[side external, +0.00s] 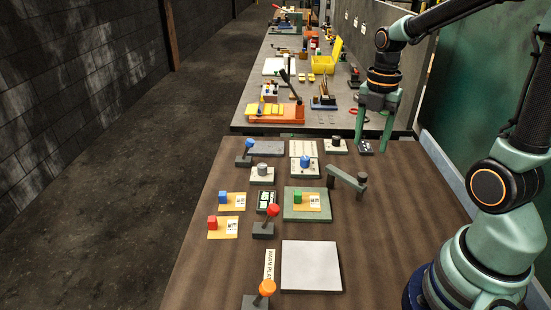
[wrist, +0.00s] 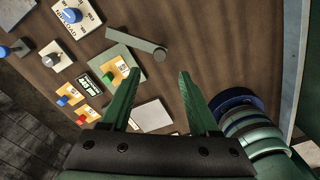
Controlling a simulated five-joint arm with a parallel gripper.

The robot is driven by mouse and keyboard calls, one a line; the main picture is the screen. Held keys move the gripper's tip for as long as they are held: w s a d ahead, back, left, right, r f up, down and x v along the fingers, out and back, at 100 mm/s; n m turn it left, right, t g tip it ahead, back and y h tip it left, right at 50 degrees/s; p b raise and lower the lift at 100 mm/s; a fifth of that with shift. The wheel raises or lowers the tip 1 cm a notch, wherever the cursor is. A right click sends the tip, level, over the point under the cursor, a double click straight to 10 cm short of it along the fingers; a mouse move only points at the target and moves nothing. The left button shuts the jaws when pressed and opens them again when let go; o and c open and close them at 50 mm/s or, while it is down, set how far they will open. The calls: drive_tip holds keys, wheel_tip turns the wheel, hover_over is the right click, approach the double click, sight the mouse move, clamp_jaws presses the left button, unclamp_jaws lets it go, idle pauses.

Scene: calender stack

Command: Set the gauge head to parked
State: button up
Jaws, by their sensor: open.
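No label naming the gauge head is readable; a grey-green swing arm on a round post (side external: 347,178) looks most like it. It extends to the upper left from its post, beside a green plate (side external: 320,213) bearing a green block on a yellow card. In the wrist view the swing arm (wrist: 136,42) lies beyond my fingertips, with its round post at its right end. My gripper (side external: 371,145) is open and empty, with its fingers pointing down near the board's far right edge. In the wrist view my gripper (wrist: 158,74) has both fingers apart with bare board between them.
A blue knob (side external: 305,161) sits on a marked cream plate, with a grey knob (side external: 262,168) to its left. Blue (side external: 247,147), red (side external: 271,212) and orange (side external: 265,289) levers stand along the left. A pale plate (side external: 311,265) lies in front. The board's right side is clear.

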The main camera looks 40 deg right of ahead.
drive_tip(key=shift+r, duration=1.5)
drive_tip(key=a+r+m+t, duration=0.2)
drive_tip(key=a+m, duration=0.4)
drive_tip(key=m, duration=0.4)
drive_tip(key=s+a+r+m+t, duration=0.1)
drive_tip(key=a+r+m+t, duration=0.1)
drive_tip(key=a+m, duration=0.4)
drive_tip(key=m+t, duration=0.1)
drive_tip(key=m, duration=0.3)
drive_tip(key=shift+s+a+r+m+t, duration=0.25)
drive_tip(key=shift+s+r+m+t, duration=0.05)
